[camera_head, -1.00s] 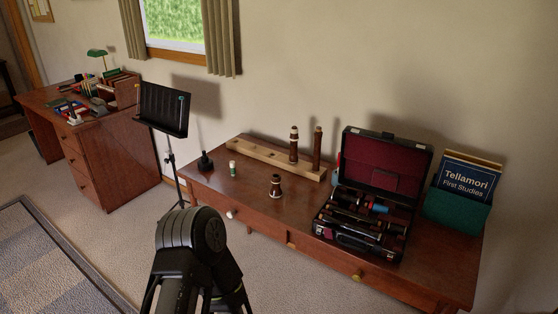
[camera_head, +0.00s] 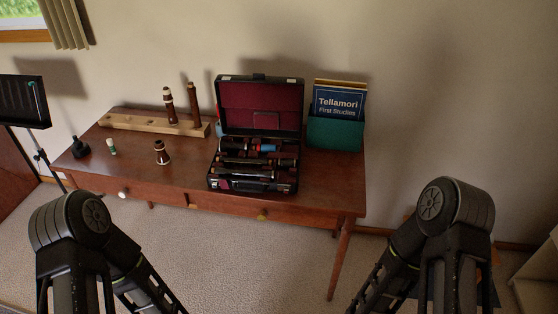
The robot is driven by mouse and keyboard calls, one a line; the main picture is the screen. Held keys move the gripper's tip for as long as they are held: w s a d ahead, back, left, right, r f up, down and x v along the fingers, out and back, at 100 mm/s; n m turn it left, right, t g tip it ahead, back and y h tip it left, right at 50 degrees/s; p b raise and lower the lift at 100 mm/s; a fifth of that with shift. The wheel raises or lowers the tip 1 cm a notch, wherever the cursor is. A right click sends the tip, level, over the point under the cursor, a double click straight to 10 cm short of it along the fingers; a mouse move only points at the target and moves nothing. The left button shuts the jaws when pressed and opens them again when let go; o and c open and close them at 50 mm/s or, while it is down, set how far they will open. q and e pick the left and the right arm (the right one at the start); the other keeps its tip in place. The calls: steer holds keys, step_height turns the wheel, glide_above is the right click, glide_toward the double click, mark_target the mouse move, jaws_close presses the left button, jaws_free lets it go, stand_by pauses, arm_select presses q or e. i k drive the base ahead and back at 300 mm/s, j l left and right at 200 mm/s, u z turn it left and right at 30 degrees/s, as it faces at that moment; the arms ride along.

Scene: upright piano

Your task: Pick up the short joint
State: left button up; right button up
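A wooden stand (camera_head: 130,122) lies along the back left of the desk. A shorter dark joint with pale rings (camera_head: 168,106) stands upright on it, left of a taller, thinner joint (camera_head: 194,108). A short, dark, flared piece with pale bands (camera_head: 161,153) stands on the desk in front of the stand. I cannot tell for sure which of these is the short joint. Both my arms rise at the bottom of the view, apart from the desk. My left and right grippers are outside the frame.
An open black case with red lining (camera_head: 237,95) holds several dark instrument parts. A green holder with books (camera_head: 334,134) stands right of it. A small green-and-white container (camera_head: 112,147) and a black object (camera_head: 80,147) stand at left. The desk (camera_head: 325,180) is bare at front right.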

mark_target(284, 163)
steer(key=i+l+z, duration=0.1)
steer(key=i+l, duration=0.15)
steer(key=l, duration=0.2)
steer(key=i+l, duration=0.3)
steer(key=l, duration=0.15)
steer(key=i+l+z, duration=0.15)
steer(key=l, duration=0.3)
steer(key=i, duration=0.1)
